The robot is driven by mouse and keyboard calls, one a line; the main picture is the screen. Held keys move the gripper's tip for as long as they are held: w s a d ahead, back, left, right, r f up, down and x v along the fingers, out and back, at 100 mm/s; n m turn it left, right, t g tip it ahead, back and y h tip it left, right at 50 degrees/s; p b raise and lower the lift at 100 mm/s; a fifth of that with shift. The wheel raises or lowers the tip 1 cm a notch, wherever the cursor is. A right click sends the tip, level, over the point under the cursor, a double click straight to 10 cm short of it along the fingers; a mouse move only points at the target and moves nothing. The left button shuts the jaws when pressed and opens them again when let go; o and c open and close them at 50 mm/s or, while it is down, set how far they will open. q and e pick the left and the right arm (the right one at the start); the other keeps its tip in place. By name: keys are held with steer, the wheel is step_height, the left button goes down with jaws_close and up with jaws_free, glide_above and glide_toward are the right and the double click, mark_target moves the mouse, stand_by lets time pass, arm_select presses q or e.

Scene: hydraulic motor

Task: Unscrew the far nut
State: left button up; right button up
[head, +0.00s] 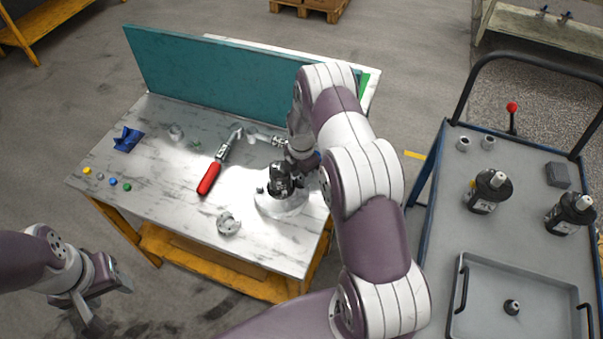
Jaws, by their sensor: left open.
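A dark hydraulic motor (279,184) stands on a round pale fixture (284,207) near the right end of the marble-topped table. A small dark piece (260,190) shows at the left of the motor; I cannot tell whether it is a nut. The far nut cannot be made out, and my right arm covers the motor's right and far side. My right gripper (300,158) is right by the motor's upper far side; its fingers are too hidden to show open or shut. My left gripper (107,302) is open and empty, off the table's front left corner.
A red-handled tool (209,178), a blue piece (127,139), a metal ring part (229,223) and several small coloured bits lie on the table (160,195). A teal panel (210,75) closes its back. A cart (432,225) with more motors and a tray (475,262) stands right.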

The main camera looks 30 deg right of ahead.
steer(key=m+b, duration=0.1)
steer(key=m, duration=0.3)
steer(key=shift+f, duration=0.1)
steer(key=m, duration=0.6)
steer(key=shift+m, duration=0.6)
steer(key=shift+b, duration=0.3)
